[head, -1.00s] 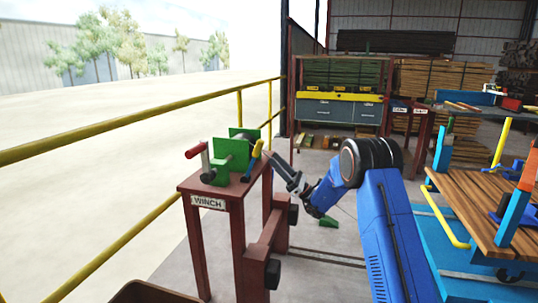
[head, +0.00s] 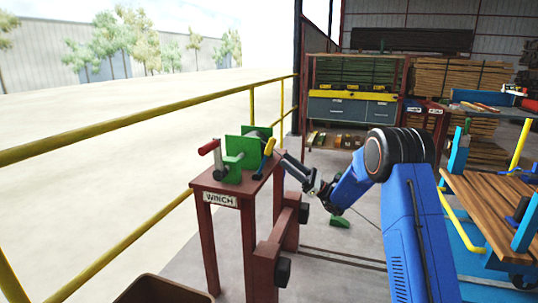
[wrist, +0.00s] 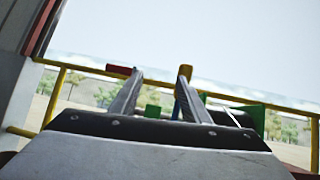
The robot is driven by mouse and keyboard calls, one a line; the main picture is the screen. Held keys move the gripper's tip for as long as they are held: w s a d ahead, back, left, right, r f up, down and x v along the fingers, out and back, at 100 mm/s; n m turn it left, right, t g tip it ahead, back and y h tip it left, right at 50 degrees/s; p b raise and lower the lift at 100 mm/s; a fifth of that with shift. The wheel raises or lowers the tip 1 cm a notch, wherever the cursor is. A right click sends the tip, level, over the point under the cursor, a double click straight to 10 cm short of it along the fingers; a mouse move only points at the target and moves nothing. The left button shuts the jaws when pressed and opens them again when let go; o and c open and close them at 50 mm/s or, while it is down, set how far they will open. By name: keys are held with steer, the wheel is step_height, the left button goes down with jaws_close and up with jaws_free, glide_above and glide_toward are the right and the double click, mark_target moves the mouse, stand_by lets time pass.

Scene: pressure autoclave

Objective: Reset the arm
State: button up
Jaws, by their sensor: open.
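My blue arm reaches leftward in the head view, and my gripper (head: 283,166) is at its end, just right of the green winch (head: 237,155). The winch sits on a dark red stand labelled WINCH (head: 221,199). It has a red-handled crank (head: 209,147) at its left and a yellow-handled lever (head: 269,147) at its right, close to my fingertips. In the wrist view my gripper (wrist: 160,95) is open, its two fingers apart with nothing held between them. The yellow handle (wrist: 185,72) and the red handle (wrist: 119,70) show beyond the fingers. Contact with the lever cannot be told.
A yellow railing (head: 140,112) runs along the left. A wooden-topped blue cart (head: 490,215) stands at the right. A grey drawer cabinet (head: 350,108) and lumber racks are at the back. A brown bin (head: 165,289) is at the bottom.

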steer(key=s+a+r+n+g+h, duration=0.2)
steer(key=s+a+n+g, duration=0.1)
steer(key=s, duration=0.5)
steer(key=s+a+r+n+g+h, duration=0.3)
steer(key=s, duration=0.4)
steer(key=s+d+f+n+g+h, duration=0.1)
steer(key=s+n+h, duration=0.15)
steer(key=s, duration=0.65)
steer(key=s+d+f+n+g+h, duration=0.15)
steer(key=s+h, duration=0.25)
steer(key=s, duration=0.4)
steer(key=s+d+f+n+t+h, duration=0.3)
steer(key=s+d+f+n+h, duration=0.1)
steer(key=s+d, duration=0.7)
steer(key=s+d+f+n+t+h, duration=0.4)
steer(key=s+d+f+n+h, duration=0.1)
steer(key=s+d+h, duration=0.4)
steer(key=s+d+f, duration=0.1)
steer(key=s+d, duration=0.1)
steer(key=s, duration=0.2)
steer(key=shift+f+n, duration=0.25)
steer(key=shift+n, duration=0.05)
steer(key=shift+d+t+h, duration=0.1)
steer(key=shift+t+h, duration=0.15)
steer(key=shift+c, duration=0.7)
